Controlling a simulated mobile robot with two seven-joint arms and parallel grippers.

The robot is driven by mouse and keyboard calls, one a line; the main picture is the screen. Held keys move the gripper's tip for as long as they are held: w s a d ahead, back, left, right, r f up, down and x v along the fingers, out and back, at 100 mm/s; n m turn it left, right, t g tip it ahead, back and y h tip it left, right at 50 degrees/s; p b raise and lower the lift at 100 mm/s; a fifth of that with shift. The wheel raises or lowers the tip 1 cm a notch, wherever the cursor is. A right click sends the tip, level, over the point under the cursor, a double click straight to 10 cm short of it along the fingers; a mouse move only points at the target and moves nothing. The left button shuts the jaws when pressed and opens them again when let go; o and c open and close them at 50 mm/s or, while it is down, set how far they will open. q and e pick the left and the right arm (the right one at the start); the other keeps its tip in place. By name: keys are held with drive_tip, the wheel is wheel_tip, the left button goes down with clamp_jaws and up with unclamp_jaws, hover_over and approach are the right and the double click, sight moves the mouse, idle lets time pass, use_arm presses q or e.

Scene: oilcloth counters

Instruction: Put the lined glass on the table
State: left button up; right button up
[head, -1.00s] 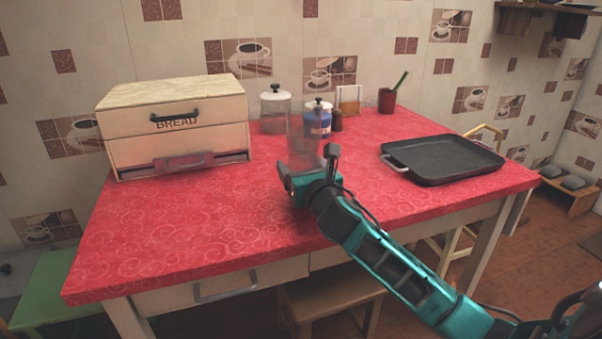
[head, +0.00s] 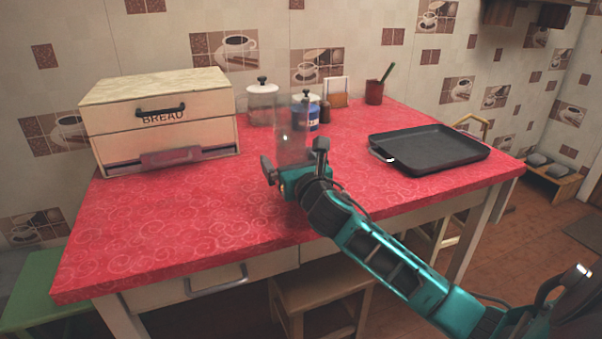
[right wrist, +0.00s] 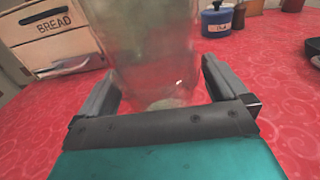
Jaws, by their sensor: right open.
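The lined glass (head: 291,140) is a tall, clear, faintly tinted tumbler, upright over the red table (head: 190,215). In the right wrist view the glass (right wrist: 155,60) is between the two fingers, with its lower end close to the red surface. The gripper body partly hides its base in the head view. My right gripper (head: 294,166) is open around the glass, low over the table; a small gap shows beside the right finger in the wrist view. My left gripper is in neither view.
A bread box (head: 160,125) stands at the left. A white lidded jar (head: 262,103), a blue canister (head: 314,116) and a cup (head: 374,92) stand behind the glass. A black tray (head: 430,150) lies at the right. The front left of the table is clear.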

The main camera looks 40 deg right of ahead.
use_arm(q)
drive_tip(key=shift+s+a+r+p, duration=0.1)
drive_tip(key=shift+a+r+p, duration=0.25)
drive_tip(key=shift+p, duration=0.55)
use_arm(e)
drive_tip(key=v, duration=1.1)
drive_tip(key=shift+s, duration=0.15)
